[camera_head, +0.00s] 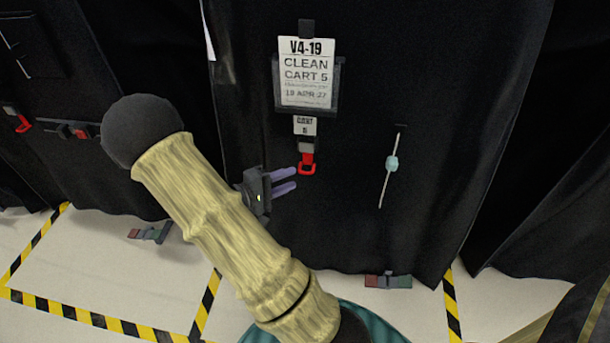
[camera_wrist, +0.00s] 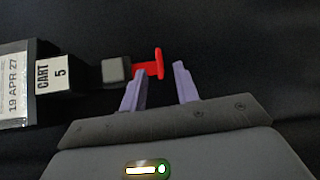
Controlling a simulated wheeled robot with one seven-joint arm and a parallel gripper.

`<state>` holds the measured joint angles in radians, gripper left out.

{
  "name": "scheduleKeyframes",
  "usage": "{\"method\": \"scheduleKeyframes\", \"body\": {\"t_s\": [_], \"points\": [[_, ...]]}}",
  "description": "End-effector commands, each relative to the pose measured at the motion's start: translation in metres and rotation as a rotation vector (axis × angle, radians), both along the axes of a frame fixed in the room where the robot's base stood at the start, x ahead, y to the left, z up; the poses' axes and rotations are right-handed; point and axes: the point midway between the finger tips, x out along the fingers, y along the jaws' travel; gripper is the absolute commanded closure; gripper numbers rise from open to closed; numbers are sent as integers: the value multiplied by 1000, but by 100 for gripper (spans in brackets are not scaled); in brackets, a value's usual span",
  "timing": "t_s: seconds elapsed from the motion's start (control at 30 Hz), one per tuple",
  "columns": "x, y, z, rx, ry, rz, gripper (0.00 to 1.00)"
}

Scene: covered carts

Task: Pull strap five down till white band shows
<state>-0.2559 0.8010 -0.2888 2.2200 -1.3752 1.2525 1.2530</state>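The strap of cart 5 hangs on the black cover under a small "CART 5" label (camera_head: 304,125). It has a grey block (camera_head: 306,146) and a red pull handle (camera_head: 307,167) below it. I see no white between block and handle. My gripper (camera_head: 295,179), with two lilac fingers, is open beside the handle, just left of and below it. In the wrist view the red handle (camera_wrist: 159,62) lies just beyond the open fingertips (camera_wrist: 160,68), between them across the picture. I cannot tell whether a finger touches it.
A "CLEAN CART 5" sign (camera_head: 306,75) is above the strap. A thin rod with a pale blue knob (camera_head: 392,163) hangs to the right. Another red handle (camera_head: 23,124) is on the left cover. A red-green floor pedal (camera_head: 388,282) is below.

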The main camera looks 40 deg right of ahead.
Motion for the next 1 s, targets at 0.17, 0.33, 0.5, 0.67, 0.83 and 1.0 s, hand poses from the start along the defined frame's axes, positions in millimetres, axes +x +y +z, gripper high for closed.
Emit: {"method": "scheduleKeyframes", "body": {"t_s": [0.17,0.33,0.5,0.67,0.83,1.0], "points": [[-4,-32,-6,-2,0,-4,69],[-5,-54,-8,0,0,-2,69],[-5,-61,-8,-1,0,0,69],[-5,-61,-8,-1,0,0,69],[-5,-60,-8,-1,0,0,93],[-5,-60,-8,-1,0,0,100]]}}
